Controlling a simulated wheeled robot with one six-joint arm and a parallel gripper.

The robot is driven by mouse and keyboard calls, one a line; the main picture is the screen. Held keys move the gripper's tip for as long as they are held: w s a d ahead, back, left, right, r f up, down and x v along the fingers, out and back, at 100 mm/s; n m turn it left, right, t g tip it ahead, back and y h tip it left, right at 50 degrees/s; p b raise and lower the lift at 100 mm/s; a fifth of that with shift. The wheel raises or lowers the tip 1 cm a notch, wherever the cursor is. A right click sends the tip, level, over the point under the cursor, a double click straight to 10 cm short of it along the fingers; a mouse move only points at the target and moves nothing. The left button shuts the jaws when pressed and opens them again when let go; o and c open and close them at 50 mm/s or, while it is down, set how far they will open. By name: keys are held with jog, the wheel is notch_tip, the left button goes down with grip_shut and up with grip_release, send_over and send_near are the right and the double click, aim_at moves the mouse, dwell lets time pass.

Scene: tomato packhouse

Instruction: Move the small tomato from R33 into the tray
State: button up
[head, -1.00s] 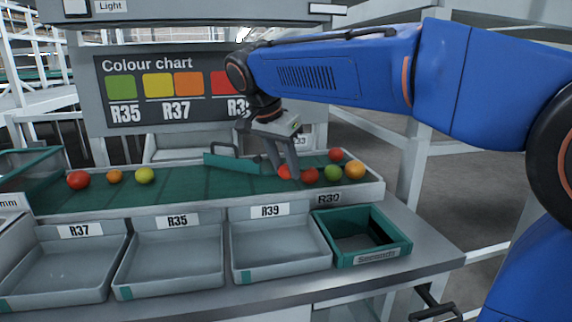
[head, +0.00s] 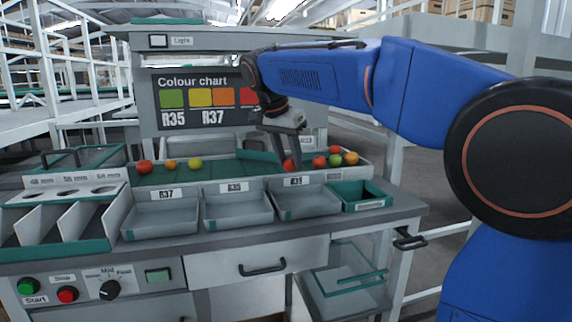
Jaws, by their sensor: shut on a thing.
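My gripper (head: 287,160) reaches down to the green sorting belt (head: 227,170) and is shut on a red tomato (head: 289,165). The fingers partly hide this tomato, and I cannot tell whether it touches the belt. A label that seems to read R33 (head: 306,139) stands behind the belt, right of the gripper. Three grey trays stand in front of the belt: the R37 tray (head: 161,229), the R35 tray (head: 237,219) and the R39 tray (head: 309,210). A small green tray (head: 366,208) stands to their right. The trays look empty.
Right of my gripper lie a red tomato (head: 319,162), a green tomato (head: 336,160), an orange tomato (head: 351,158) and another red tomato (head: 335,149). Red, orange and yellow tomatoes (head: 195,163) lie at the left. The colour chart (head: 205,99) rises behind.

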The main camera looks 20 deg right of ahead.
jog(key=shift+s+f, duration=0.1)
jog(key=shift+f, duration=5.1)
jog(key=shift+f, duration=0.6)
jog(key=o, duration=0.8)
jog(key=shift+c, duration=1.4)
jog(key=shift+r, duration=3.55)
